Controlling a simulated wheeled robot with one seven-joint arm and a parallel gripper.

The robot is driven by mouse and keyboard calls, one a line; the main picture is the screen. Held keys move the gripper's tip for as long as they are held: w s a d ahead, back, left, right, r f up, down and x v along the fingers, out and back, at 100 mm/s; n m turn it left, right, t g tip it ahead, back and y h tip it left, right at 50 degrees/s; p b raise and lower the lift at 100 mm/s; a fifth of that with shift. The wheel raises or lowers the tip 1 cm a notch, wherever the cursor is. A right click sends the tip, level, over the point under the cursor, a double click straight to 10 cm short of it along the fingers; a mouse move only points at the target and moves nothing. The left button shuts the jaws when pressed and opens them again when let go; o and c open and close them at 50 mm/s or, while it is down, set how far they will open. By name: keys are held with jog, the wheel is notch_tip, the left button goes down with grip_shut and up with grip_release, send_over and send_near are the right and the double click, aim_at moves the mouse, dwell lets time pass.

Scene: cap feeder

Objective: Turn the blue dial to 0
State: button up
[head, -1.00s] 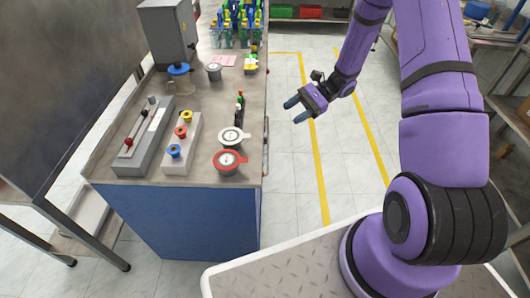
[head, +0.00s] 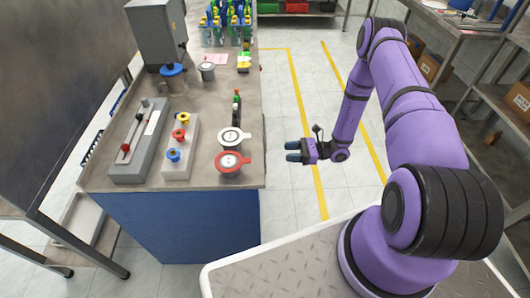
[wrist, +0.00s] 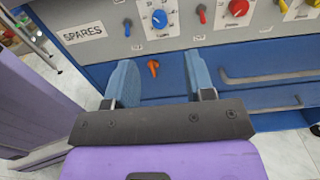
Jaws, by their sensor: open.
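The panel face is hidden there.
A red dial (wrist: 238,8) is right of the blue one, with small red and yellow switches nearby. An orange lever (wrist: 153,67) hangs below the panel. A "SPARES" label (wrist: 83,32) is at left. Lidded pots (head: 230,163) stand near the bench edge. The aisle is clear.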

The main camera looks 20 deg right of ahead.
jog(key=x, duration=0.9)
jog(key=shift+a, duration=0.25)
jog(key=shift+c, duration=0.2)
grip_shut()
